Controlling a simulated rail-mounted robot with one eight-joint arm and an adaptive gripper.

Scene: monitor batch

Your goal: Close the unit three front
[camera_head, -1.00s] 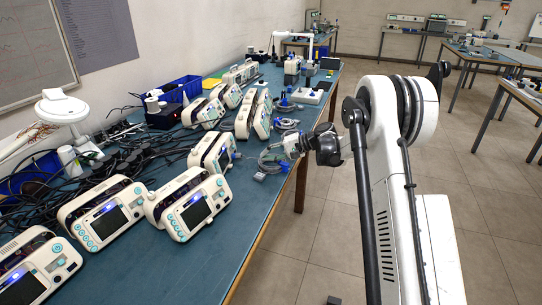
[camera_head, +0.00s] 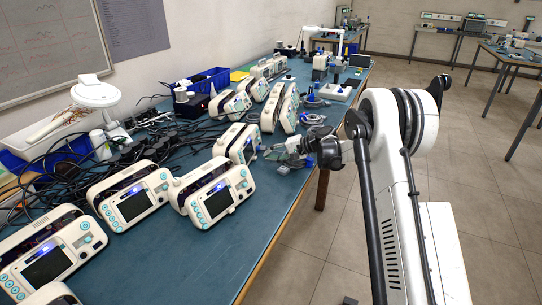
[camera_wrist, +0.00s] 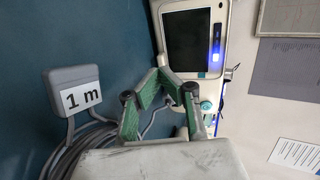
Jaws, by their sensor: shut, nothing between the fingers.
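Several white monitors with teal buttons stand in a row along the bench. No unit number is legible, so I cannot tell which is unit three. The monitor nearest my gripper (camera_head: 268,154) is a white monitor (camera_head: 238,140) at mid-bench, its front turned towards my arm. In the wrist view a monitor with a dark screen (camera_wrist: 187,43) and a lit blue light is just beyond my gripper (camera_wrist: 160,80). The green fingers are shut together and empty, in front of its lower edge. I cannot tell whether they touch it, or how far its front stands open.
A grey box labelled "1 m" (camera_wrist: 76,90) and its coiled cable lie beside my fingers. Two nearer monitors (camera_head: 215,195) (camera_head: 130,196) stand close together. Black cables (camera_head: 60,175) and blue bins (camera_head: 205,82) fill the wall side. The bench's front strip (camera_head: 220,255) is clear.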

